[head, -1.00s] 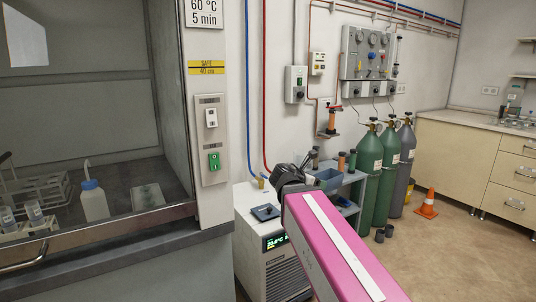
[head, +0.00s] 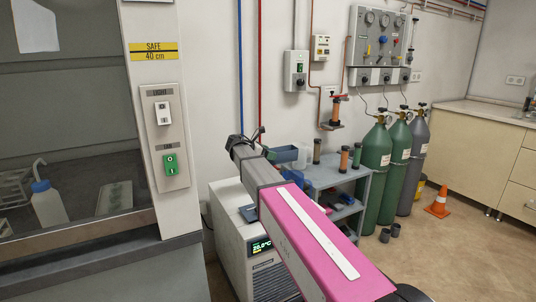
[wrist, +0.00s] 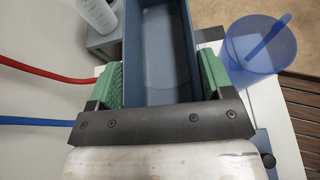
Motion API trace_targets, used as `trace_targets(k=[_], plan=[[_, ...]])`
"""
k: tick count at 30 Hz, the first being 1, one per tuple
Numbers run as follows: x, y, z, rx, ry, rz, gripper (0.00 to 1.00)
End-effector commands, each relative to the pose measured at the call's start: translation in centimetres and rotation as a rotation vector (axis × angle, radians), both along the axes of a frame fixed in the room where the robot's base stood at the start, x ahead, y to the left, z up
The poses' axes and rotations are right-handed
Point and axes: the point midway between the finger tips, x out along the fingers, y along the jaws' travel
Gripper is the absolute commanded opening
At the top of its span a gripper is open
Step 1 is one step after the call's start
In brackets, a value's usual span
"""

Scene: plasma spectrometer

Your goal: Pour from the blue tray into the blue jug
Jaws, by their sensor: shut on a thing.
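My gripper (wrist: 161,76) is shut on the blue tray (wrist: 165,55), an open grey-blue trough whose walls sit between the green finger pads in the wrist view. Its visible inside looks bare, and its near end is hidden by the gripper. In the head view the tray (head: 285,154) shows just beyond my gripper (head: 262,139), above the chiller and in front of the cart. The blue jug (wrist: 262,50), translucent with a handle-like strip across its mouth, is right of the tray in the wrist view, apart from it.
The white chiller (head: 228,225) stands below my arm, with a dark flat piece (head: 250,213) on top. A grey cart (head: 350,177) with bottles and green gas cylinders (head: 376,165) stand to the right. Red and blue hoses (wrist: 40,121) run left in the wrist view.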

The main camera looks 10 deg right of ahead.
Motion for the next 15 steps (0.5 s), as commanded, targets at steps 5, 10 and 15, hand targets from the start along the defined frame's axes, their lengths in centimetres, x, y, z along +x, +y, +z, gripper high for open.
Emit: trace_targets(k=[5, 10, 15], plan=[[-1.1, -0.4, 0.1, 0.027, -0.078, 0.000, 0.46], [-2.5, -0.9, 0.3, 0.076, -0.213, 0.000, 0.46], [-3.9, -1.4, 0.5, 0.126, -0.356, 0.002, 0.46]])
